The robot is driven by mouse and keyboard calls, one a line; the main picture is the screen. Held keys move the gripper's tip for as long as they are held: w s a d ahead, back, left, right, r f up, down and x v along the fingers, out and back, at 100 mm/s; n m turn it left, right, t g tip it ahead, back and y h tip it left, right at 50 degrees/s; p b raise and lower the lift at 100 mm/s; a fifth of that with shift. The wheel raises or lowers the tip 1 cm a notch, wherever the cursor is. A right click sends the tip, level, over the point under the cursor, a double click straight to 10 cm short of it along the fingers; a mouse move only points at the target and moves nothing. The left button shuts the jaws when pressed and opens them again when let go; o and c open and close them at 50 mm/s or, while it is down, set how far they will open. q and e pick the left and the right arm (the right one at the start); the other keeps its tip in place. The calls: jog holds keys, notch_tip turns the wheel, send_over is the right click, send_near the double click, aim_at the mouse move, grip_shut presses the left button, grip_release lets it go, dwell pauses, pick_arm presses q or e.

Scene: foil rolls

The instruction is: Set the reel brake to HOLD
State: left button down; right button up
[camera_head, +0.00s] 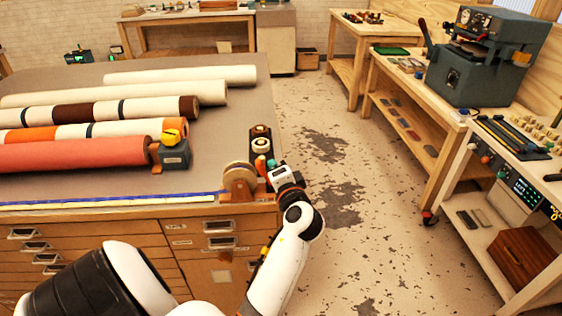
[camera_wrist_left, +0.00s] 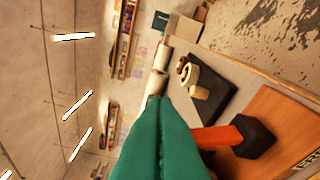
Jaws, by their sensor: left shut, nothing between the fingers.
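My left gripper (camera_head: 271,164) is at the right end of the big table, beside a wooden reel (camera_head: 238,177) on an orange-brown stand. Its teal fingers (camera_wrist_left: 163,112) are closed together and empty in the left wrist view. An orange lever with a black block at its end (camera_wrist_left: 254,137), apparently the reel brake, lies just right of the fingers. The fingers hide its other end, so I cannot tell whether they touch. A brown panel (camera_wrist_left: 283,115) with partly cut-off dark lettering lies beside it; the brake's setting cannot be read. My right gripper is not in view.
A black holder with small rolls (camera_head: 261,142) stands just behind the gripper. Long foil rolls (camera_head: 75,153) and a grey box with a yellow top (camera_head: 174,154) lie to the left. A grey press (camera_head: 490,60) stands on the right bench. The floor between is clear.

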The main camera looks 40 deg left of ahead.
pick_arm(q)
jog(key=shift+s+a+n+h, duration=0.3)
jog(key=shift+s+a+n, duration=0.05)
jog(key=shift+n, duration=0.25)
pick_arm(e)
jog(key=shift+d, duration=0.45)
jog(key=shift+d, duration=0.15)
